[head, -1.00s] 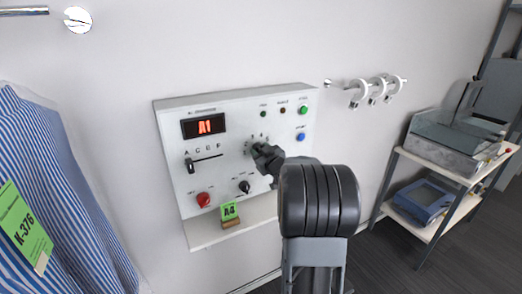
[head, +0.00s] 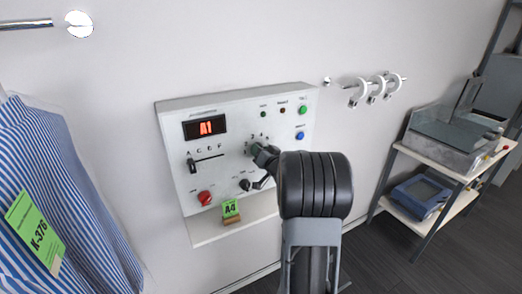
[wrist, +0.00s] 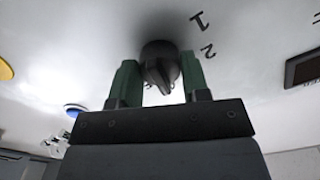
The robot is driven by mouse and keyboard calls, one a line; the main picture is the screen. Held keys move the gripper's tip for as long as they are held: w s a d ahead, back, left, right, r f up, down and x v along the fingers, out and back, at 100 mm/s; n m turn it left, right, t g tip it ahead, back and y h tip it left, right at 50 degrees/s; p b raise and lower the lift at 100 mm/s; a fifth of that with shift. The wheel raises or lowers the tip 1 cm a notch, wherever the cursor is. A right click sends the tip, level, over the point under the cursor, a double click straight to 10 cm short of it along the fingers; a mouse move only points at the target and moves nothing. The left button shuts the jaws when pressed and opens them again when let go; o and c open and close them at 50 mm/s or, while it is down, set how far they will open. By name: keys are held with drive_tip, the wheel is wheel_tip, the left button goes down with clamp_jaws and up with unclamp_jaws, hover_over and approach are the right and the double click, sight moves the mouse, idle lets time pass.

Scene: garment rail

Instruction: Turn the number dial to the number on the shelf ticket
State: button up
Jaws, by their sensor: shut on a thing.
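The control panel (head: 225,170) is on the wall, and its display (head: 204,127) reads A1 in red. The number dial is a dark round knob; in the wrist view the dial (wrist: 160,64) sits between the two green fingers of my gripper (wrist: 160,85), which is shut on it. The printed numbers 1 and 2 show beside the dial there. In the head view my gripper (head: 262,155) is at the panel's right part and its arm hides much of the dial. The green shelf ticket (head: 230,208) reads A4 and stands on the shelf (head: 205,234) below the panel.
The panel also has a letter slider (head: 192,166), a red knob (head: 205,198), a black knob (head: 244,185), and green (head: 303,110) and blue (head: 299,136) buttons. A striped shirt (head: 70,190) hangs at left. A cart (head: 440,158) stands at right.

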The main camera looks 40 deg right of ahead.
drive_tip(key=shift+m, duration=0.3)
idle(0.4)
drive_tip(key=o, duration=0.9)
drive_tip(key=s+b, duration=0.1)
drive_tip(key=s, duration=0.3)
drive_tip(key=s+a, duration=0.1)
drive_tip(key=s, duration=0.4)
drive_tip(key=s+b, duration=0.1)
drive_tip(key=s, duration=0.3)
drive_tip(key=shift+s+a+b, duration=0.35)
drive_tip(key=shift+a, duration=0.05)
